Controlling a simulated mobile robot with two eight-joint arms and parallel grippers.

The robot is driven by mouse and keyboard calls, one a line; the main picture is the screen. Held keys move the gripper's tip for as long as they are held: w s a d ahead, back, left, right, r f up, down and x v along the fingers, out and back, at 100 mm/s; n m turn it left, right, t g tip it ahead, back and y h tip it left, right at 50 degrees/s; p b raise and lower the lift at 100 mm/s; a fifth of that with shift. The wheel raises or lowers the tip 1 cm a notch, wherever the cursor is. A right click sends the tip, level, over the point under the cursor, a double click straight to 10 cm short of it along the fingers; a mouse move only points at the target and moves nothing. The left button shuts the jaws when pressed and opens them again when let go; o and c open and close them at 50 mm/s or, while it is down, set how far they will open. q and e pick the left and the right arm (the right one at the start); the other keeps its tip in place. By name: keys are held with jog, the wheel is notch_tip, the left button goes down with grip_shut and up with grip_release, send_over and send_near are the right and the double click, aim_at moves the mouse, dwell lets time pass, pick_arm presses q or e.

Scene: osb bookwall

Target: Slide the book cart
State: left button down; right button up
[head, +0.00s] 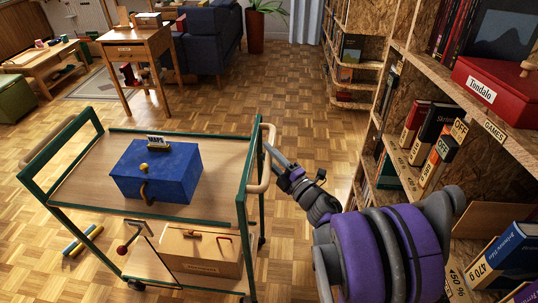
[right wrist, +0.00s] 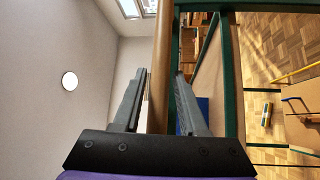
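The book cart (head: 92,178) stands at the left front of the head view, with a green frame, wooden shelves and a wooden handle at each end. My right gripper (head: 277,158) is at its right-hand handle (head: 258,187). In the right wrist view the handle (right wrist: 162,60) runs between the two fingers of my right gripper (right wrist: 161,80). The fingers stand apart, with a gap showing on the left side of the bar. A blue box (head: 160,180) with a brass knob sits on the cart's top shelf, and a wooden box (head: 195,250) on the lower one. My left gripper is out of view.
Bookshelves (head: 420,60) line the right side, close to my right arm. A small wooden desk (head: 135,50) and a dark blue armchair (head: 212,45) stand behind the cart. Blue and yellow rolls (head: 82,240) lie on the floor near it. The parquet (head: 285,85) beyond the cart is clear.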

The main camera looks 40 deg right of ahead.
jog(key=shift+o, duration=0.8)
jog(key=s+a+f, duration=0.1)
jog(key=s, duration=0.9)
jog(key=shift+s+f, duration=0.25)
jog(key=shift+s, duration=0.1)
